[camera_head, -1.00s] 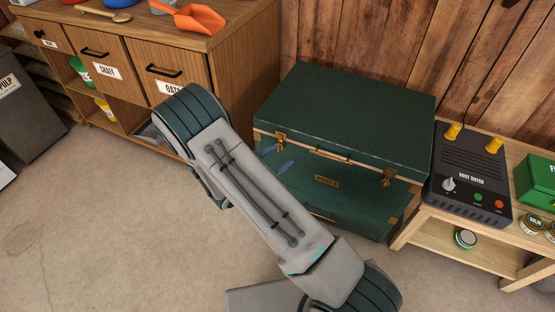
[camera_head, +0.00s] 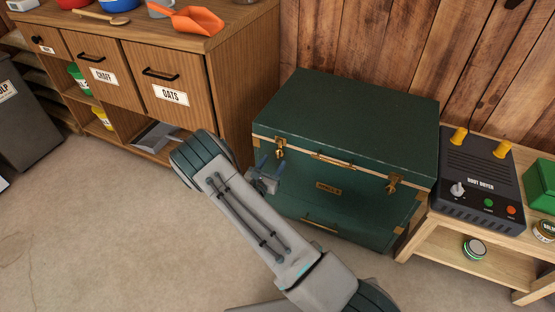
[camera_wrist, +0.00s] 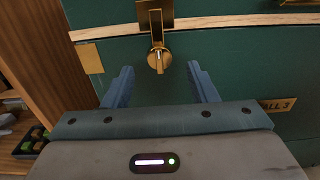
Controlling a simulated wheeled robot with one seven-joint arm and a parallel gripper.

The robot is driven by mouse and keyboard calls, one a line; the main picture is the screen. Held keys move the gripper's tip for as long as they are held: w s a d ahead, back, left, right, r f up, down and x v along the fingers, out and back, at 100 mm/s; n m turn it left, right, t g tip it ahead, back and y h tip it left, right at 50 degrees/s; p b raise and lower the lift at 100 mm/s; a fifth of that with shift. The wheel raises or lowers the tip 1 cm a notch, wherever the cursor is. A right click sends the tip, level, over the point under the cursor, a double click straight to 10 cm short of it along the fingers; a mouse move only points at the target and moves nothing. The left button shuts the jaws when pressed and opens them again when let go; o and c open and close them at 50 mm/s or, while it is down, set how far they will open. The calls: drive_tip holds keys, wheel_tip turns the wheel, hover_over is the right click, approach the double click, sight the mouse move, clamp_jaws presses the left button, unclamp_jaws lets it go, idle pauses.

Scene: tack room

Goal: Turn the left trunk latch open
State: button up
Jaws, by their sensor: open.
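The green trunk (camera_head: 345,118) stands closed against the plank wall. Its left latch (camera_head: 279,147) is a brass fitting on the front near the left corner. In the wrist view the left latch (camera_wrist: 159,58) shows as a brass plate with a round knob, its turn piece pointing roughly upright. My gripper (camera_head: 265,170) is just in front of the trunk, below the left latch. In the wrist view my gripper (camera_wrist: 160,82) is open and empty, its blue fingers on either side of and below the latch knob, apart from it. The right latch (camera_head: 393,185) is near the right corner.
A wooden cabinet (camera_head: 215,65) with labelled drawers stands close to the left of the trunk. A low wooden bench (camera_head: 430,238) with a boot dryer (camera_head: 482,180) stands to the right. The floor in front is clear.

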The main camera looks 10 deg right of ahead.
sight(278, 155)
drive_tip(key=shift+x, duration=1.95)
drive_tip(key=c, duration=1)
drive_tip(key=shift+o, duration=0.2)
